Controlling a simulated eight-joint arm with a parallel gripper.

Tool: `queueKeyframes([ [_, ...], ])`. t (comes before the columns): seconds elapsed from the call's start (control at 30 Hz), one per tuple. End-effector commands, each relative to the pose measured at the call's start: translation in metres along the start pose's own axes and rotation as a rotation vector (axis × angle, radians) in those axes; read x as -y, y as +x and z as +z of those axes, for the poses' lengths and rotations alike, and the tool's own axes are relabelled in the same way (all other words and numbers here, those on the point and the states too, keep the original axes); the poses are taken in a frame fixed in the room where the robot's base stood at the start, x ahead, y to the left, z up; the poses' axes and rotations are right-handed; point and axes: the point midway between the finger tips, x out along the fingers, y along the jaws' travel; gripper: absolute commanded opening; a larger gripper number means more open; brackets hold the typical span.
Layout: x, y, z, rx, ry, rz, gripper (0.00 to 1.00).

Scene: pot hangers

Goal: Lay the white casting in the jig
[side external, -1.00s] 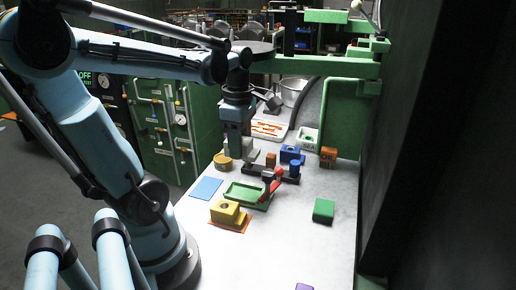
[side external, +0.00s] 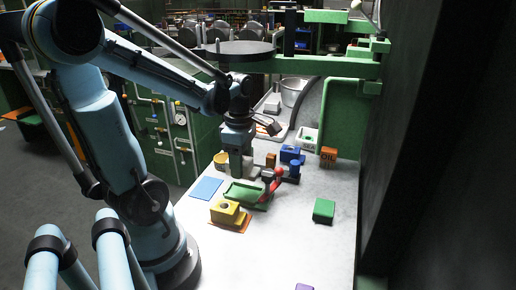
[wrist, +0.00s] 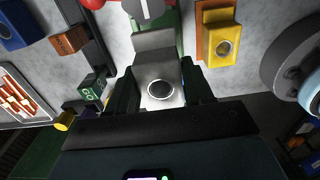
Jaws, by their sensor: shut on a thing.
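The white casting (wrist: 160,88), a pale stepped block with a round hole, sits between the two dark fingers of my gripper (wrist: 160,72) in the wrist view. My gripper is shut on it. In the side view my gripper (side external: 240,170) is just behind the jig (side external: 243,193), a green tray with a red-handled clamp (side external: 268,182) at its right end. The casting is mostly hidden there by my gripper. In the wrist view part of the clamp (wrist: 148,10) shows just beyond the casting. I cannot tell whether the casting touches the jig.
A yellow block (side external: 226,211) on an orange mat lies in front of the jig, and a blue mat (side external: 206,188) left of it.

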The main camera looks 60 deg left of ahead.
Motion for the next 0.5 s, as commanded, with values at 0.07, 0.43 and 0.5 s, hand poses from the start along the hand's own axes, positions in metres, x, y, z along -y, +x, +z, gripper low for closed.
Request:
queueKeyframes([
  [0.07, 0.000, 0.003, 0.000, 0.000, 0.000, 0.000, 0.12],
  [0.43, -0.001, 0.033, 0.000, 0.000, 0.000, 0.000, 0.12],
  [0.5, -0.001, 0.039, 0.000, 0.000, 0.000, 0.000, 0.12],
])
